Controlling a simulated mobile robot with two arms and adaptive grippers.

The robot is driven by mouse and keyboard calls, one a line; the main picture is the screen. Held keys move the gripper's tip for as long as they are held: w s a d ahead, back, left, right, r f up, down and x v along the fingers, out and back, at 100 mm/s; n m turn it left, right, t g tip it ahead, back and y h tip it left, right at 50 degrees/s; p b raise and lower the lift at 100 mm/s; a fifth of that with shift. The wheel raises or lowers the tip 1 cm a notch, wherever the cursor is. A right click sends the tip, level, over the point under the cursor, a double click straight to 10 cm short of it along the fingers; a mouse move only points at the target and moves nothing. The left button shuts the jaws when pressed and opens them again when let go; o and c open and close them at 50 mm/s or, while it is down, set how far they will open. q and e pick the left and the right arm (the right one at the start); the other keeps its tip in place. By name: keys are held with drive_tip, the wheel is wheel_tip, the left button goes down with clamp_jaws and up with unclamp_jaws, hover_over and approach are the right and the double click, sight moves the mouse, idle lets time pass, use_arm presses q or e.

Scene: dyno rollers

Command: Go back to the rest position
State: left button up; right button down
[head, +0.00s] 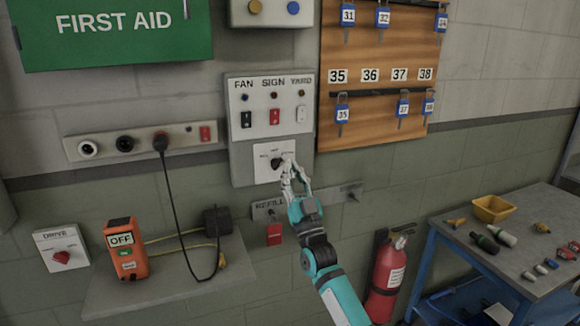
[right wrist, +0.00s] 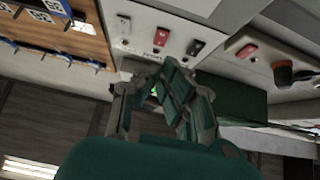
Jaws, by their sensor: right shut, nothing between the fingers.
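My right gripper (head: 290,172) is shut and empty in front of the lower part of the grey switch panel (head: 304,150) on the wall. My left gripper is not in view.
A shelf (head: 110,292) at lower left holds an orange device (head: 125,250) with a cord. A key board (head: 375,75) hangs at upper right. A red fire extinguisher (head: 388,275) stands right of my forearm. A table (head: 500,262) with small parts and a yellow bin (head: 493,209) is at right.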

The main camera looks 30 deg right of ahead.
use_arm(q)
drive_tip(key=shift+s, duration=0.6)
